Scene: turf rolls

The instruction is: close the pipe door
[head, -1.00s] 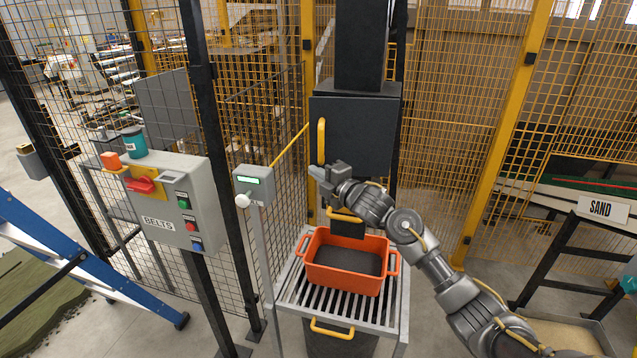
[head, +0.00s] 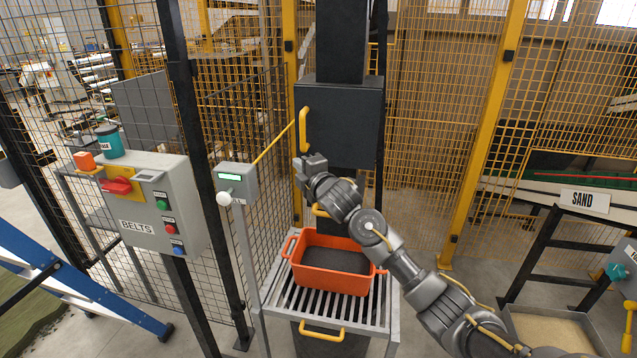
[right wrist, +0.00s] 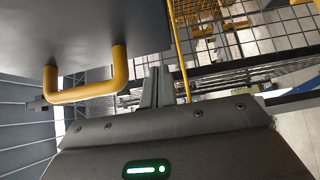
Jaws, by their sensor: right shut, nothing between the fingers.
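The pipe door (head: 345,128) is a dark grey square panel on the front of the black pipe (head: 341,40). It looks flush in the head view, with no gap that I can make out. Its yellow upright handle (head: 304,130) is at the panel's left edge. My right gripper (head: 298,162) is just below the handle's lower end, shut and empty. In the right wrist view the shut fingers (right wrist: 155,86) are to the right of the handle (right wrist: 90,94), apart from it. The door (right wrist: 85,30) fills the upper left there. My left gripper is out of view.
An orange crate (head: 325,281) with dark material stands on a slatted stand (head: 283,303) below the pipe. A grey post box (head: 237,183) with a white knob and the BELTS control box (head: 150,205) are at left. Mesh fencing surrounds the pipe.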

